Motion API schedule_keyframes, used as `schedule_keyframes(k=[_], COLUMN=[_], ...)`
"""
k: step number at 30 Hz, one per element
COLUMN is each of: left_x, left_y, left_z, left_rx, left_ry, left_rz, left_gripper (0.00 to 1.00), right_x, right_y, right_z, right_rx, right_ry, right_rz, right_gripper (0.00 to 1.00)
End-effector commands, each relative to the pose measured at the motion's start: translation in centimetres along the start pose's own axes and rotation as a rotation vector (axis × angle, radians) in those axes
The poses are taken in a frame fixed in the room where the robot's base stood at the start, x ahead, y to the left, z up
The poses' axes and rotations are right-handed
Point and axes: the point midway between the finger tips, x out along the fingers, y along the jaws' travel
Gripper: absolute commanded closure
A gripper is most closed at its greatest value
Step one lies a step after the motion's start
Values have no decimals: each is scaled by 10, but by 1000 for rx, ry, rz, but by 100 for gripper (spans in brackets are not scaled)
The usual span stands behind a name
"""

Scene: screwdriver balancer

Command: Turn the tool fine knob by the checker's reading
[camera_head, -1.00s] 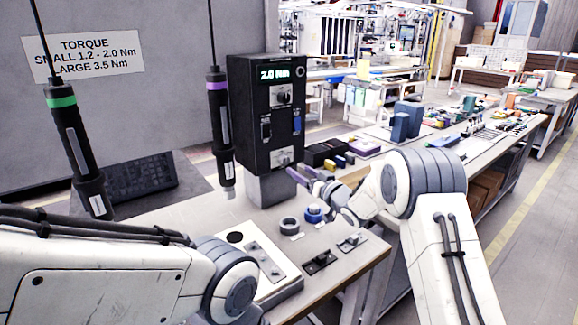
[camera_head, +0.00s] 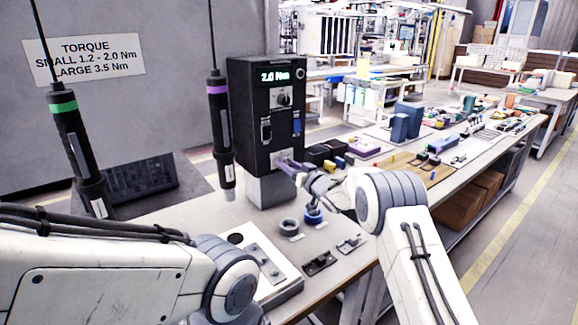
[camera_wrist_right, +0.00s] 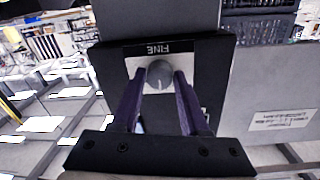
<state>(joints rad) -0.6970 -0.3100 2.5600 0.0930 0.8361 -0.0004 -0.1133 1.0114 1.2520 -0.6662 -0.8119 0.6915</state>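The black checker box (camera_head: 262,125) stands upright on a grey block at the bench's back. Its lit display (camera_head: 275,75) appears to read 2.0 Nm. The round grey fine knob (camera_wrist_right: 160,74) sits on a pale plate marked FINE, low on the box front. My right gripper (camera_head: 282,163) is at that plate and partly hides it in the head view. In the right wrist view its two purple fingers (camera_wrist_right: 160,80) stand on either side of the knob, with slim gaps visible. My left arm crosses the lower left; its gripper is out of view.
A second knob (camera_head: 282,96) is higher on the box front. Two hanging screwdrivers, green-banded (camera_head: 75,140) and purple-banded (camera_head: 219,130), hang left of the box. Grey (camera_head: 289,227) and blue (camera_head: 313,216) rings lie on the bench in front. A wall sign (camera_head: 86,58) lists torques.

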Motion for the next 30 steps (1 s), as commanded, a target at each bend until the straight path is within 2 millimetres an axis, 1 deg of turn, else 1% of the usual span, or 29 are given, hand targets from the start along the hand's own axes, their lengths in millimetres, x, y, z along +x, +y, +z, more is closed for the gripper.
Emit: schedule_keyframes(k=[1,2,3,11,17,23,30], left_x=[0,0,0,3,15,34,59], left_y=[0,0,0,0,-1,-2,-4], left_z=[0,0,0,0,1,2,3], left_rx=[0,0,0,0,0,0,0], left_ry=[0,0,0,0,0,0,0], left_rz=[0,0,0,0,0,0,0], left_gripper=[0,0,0,0,0,0,0], right_x=[0,0,0,0,0,0,0], right_y=[0,0,0,0,1,1,2], right_z=[0,0,0,1,2,4,5], right_rx=[0,0,0,-18,-95,-245,-471], right_ry=[0,0,0,2,6,15,26], right_rz=[0,0,0,0,0,-3,-4], right_gripper=[79,90,100,100,100,100,100])
